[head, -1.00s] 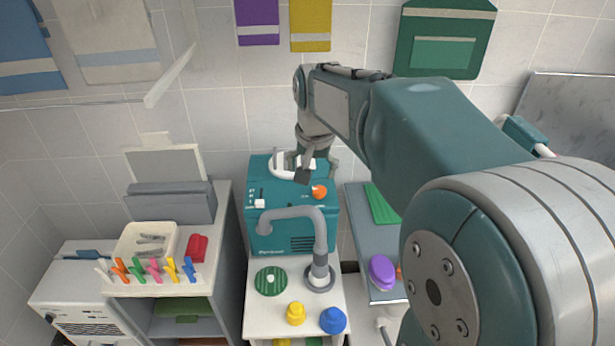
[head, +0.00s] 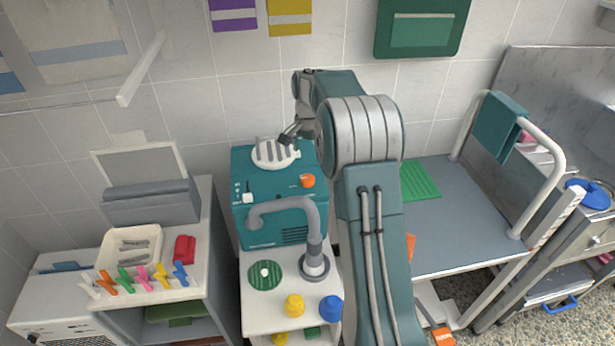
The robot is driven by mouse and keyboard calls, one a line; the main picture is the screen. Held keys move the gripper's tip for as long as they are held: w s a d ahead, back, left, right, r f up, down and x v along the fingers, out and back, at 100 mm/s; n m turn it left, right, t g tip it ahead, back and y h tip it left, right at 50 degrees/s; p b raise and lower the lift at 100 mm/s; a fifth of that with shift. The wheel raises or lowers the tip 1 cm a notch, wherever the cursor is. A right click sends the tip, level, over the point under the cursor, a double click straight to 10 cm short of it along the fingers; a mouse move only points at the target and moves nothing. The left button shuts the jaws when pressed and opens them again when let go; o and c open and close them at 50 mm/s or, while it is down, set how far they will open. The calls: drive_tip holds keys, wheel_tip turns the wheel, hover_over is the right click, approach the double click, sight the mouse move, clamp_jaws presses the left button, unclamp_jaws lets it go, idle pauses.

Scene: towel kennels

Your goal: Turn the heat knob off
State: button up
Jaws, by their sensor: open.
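The teal dryer box (head: 268,232) stands on a white cart. An orange knob (head: 307,181) sits at the right of its sloped face, and a small white switch (head: 247,198) is at the left. I cannot read any label that says which is the heat knob. My gripper (head: 288,139) is open, above the back of the dryer by its white slatted vent (head: 268,153). It is behind and above the orange knob and apart from it. The far finger is partly hidden by my arm.
A grey hose (head: 290,204) arches in front of the dryer to a stand on the cart. A yellow knob-like piece (head: 294,305) and a blue one (head: 331,308) stand at the front. A grey table (head: 455,215) with a white rail is at the right.

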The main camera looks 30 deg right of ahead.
sight(307, 177)
wheel_tip(307, 177, down, 10)
drive_tip(key=shift+a+r, duration=0.15)
drive_tip(key=shift+r, duration=0.1)
drive_tip(key=c, duration=1.2)
